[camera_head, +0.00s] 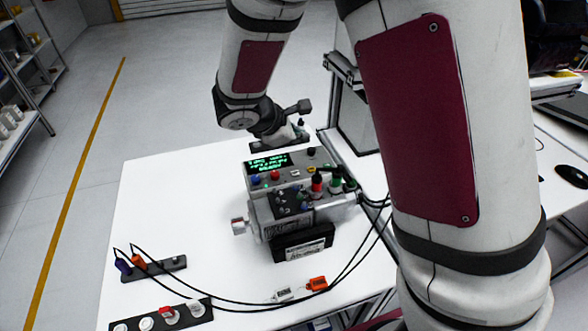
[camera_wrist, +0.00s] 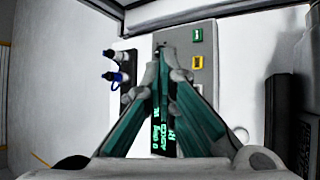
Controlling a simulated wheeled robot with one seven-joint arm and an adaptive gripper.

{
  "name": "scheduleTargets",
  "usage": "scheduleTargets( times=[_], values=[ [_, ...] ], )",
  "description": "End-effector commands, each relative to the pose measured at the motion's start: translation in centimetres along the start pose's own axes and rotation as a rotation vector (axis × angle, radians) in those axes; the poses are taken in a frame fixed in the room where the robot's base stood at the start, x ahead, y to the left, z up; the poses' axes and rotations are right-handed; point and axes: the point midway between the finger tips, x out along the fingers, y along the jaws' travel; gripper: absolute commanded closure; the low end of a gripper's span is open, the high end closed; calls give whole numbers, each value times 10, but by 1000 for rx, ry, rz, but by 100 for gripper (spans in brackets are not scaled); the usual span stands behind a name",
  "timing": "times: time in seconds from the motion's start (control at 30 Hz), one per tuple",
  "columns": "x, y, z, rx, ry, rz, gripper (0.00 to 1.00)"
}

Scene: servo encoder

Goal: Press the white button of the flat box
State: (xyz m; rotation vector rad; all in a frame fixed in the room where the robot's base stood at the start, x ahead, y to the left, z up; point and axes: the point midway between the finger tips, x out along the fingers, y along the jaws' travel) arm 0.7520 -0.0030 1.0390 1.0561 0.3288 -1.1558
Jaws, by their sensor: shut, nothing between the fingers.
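The green display text shows between my fingers there. I cannot make out the white button in either view; my fingers may cover it. My gripper (camera_wrist: 163,62) is shut and empty, its fingertips together over the panel. I cannot tell whether the fingertips touch the panel.
Red, green and black plugs (camera_head: 318,183) stand on the box's right side. A black block with a white label (camera_head: 302,243) is in front. Black strips with connectors (camera_head: 155,269) and knobs (camera_head: 160,318) lie front left, with cables across the table.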

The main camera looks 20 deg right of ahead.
Motion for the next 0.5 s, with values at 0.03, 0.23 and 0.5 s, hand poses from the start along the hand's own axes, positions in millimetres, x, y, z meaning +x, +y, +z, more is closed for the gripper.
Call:
scheduleTargets(
  times=[0.03, 0.23, 0.5],
  values=[
    [0, 0, 0, 0, 0, 0, 100],
    [3, -2, -2, 1, 0, -1, 100],
    [24, -16, -18, -1, 0, -2, 100]
  ],
)
